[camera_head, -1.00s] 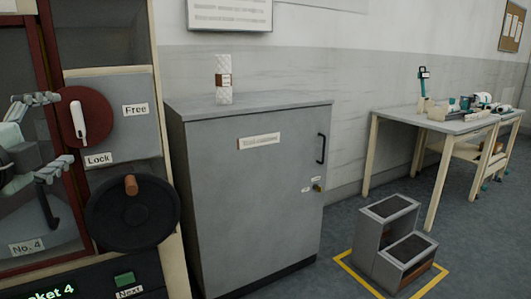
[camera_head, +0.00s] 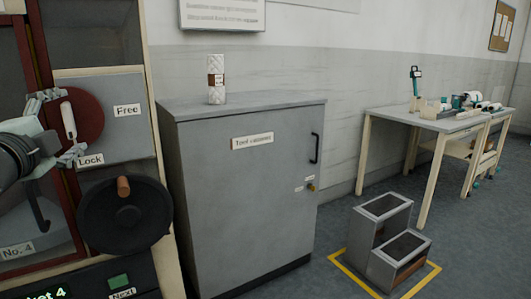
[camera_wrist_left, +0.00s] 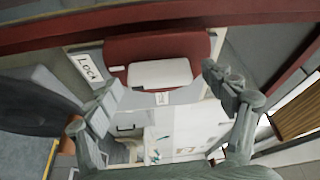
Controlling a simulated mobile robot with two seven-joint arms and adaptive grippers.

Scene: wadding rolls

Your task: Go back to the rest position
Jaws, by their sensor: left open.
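My left gripper (camera_head: 72,122) is at the left of the head view, in front of a machine panel. Its fingers are open, one above the other, around a white lever (camera_head: 69,121) on a dark red round dial (camera_head: 88,112). The lever stands near upright between the labels "Free" (camera_head: 127,110) and "Lock" (camera_head: 90,160). In the left wrist view the open fingers (camera_wrist_left: 158,82) lie on both sides, with the white lever (camera_wrist_left: 160,73) beyond them and nothing held. Whether a finger touches the lever, I cannot tell. My right gripper is not in view.
Below the dial are a black handwheel (camera_head: 125,215) and a green button (camera_head: 119,280). A grey cabinet (camera_head: 245,200) with a wrapped white roll (camera_head: 217,80) on top stands to the right. Farther right are a step stool (camera_head: 385,240) and a workbench (camera_head: 430,120). Floor between them is clear.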

